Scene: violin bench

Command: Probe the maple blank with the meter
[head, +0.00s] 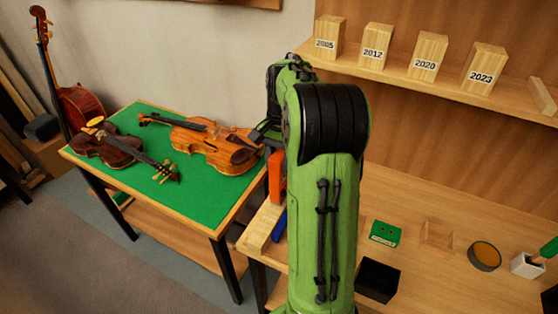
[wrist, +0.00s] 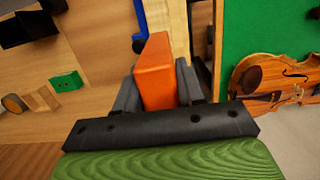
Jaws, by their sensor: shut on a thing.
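My gripper (wrist: 158,88) is shut on an orange block-shaped thing, which I take to be the meter (wrist: 155,72). The meter also shows in the head view (head: 276,177), at the left edge of my green arm, above the bench's left end. My arm hides most of the gripper there. Wooden blocks with year labels stand on the shelf: 2005 (head: 328,38), 2012 (head: 376,45), 2020 (head: 427,56) and 2023 (head: 483,69). A pale wooden block (head: 263,226) lies at the bench's left end. I cannot tell which block is the maple blank.
A blue thing (head: 280,224) lies beside the pale block. A green box with two dark dots (head: 385,233), a black open box (head: 378,279), a small wooden tray (head: 437,234) and a round tin (head: 484,256) stand on the bench. Violins (head: 215,145) lie on the green-topped table (head: 205,194).

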